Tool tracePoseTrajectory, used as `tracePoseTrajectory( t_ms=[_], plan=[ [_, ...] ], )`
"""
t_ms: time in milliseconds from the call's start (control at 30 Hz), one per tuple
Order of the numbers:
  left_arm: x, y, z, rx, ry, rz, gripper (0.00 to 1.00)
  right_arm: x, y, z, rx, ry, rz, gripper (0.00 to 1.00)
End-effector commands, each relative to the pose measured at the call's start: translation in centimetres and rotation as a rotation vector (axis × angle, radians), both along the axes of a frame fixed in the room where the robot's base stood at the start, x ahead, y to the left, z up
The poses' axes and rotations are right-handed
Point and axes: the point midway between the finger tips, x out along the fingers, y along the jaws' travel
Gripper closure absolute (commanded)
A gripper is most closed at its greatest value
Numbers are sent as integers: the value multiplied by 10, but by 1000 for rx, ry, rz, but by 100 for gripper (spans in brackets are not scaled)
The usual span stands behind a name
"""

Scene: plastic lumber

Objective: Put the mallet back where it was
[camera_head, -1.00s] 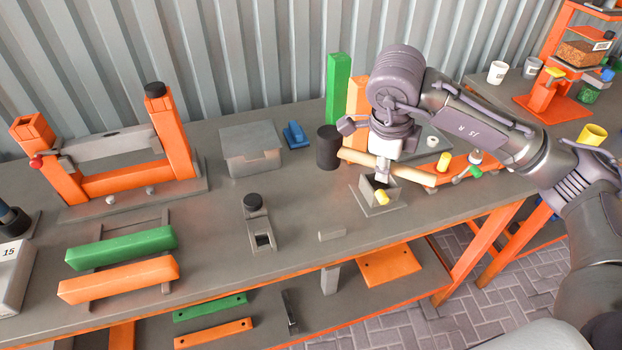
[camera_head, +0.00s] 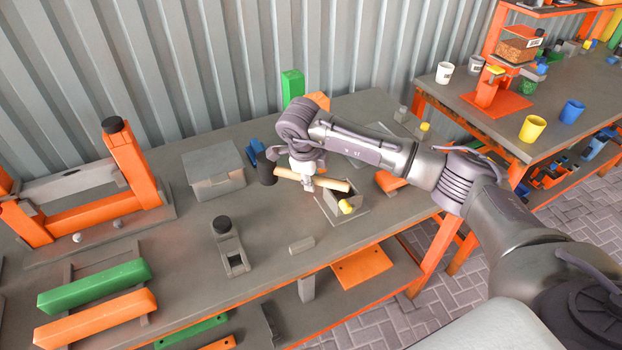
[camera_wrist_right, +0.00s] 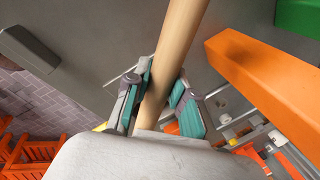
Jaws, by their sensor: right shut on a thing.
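The mallet has a black head (camera_head: 266,168) and a light wooden handle (camera_head: 335,184). My right gripper (camera_head: 308,184) is shut on the handle and holds the mallet above the bench, near a small grey open box. In the right wrist view the handle (camera_wrist_right: 172,50) runs between the teal-padded fingers of the right gripper (camera_wrist_right: 160,105); the head is out of that view. In the head view the fingertips are small and partly hidden by the wrist. My left gripper is not in view.
The grey open box (camera_head: 327,204) has a yellow piece (camera_head: 346,207) at its front. A lidded grey box (camera_head: 215,172) stands to the left. Green (camera_head: 292,86) and orange uprights stand behind. A small grey block (camera_head: 301,245) lies near the front edge of the bench (camera_head: 270,265).

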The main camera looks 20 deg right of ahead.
Motion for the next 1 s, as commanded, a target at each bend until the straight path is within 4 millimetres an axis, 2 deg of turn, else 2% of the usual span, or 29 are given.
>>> tracePoseTrajectory(
  t_ms=[100, 300, 633, 667, 767, 800, 1000],
  plan=[
    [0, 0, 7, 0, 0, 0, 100, 0, 0, -11, 1, -1, 0, 100],
    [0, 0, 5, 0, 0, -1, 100, 1, 0, -12, 1, -4, 0, 100],
    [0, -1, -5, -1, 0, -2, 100, 1, 0, -23, 1, -4, 0, 100],
    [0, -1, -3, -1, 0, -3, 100, 0, 0, -22, 0, -1, 0, 72],
    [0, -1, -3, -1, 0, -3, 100, 0, 0, -21, 0, -1, 0, 55],
    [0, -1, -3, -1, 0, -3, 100, 0, 0, -21, 0, -1, 0, 52],
    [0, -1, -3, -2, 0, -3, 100, 0, 0, -21, 0, 0, 0, 52]
  ],
)
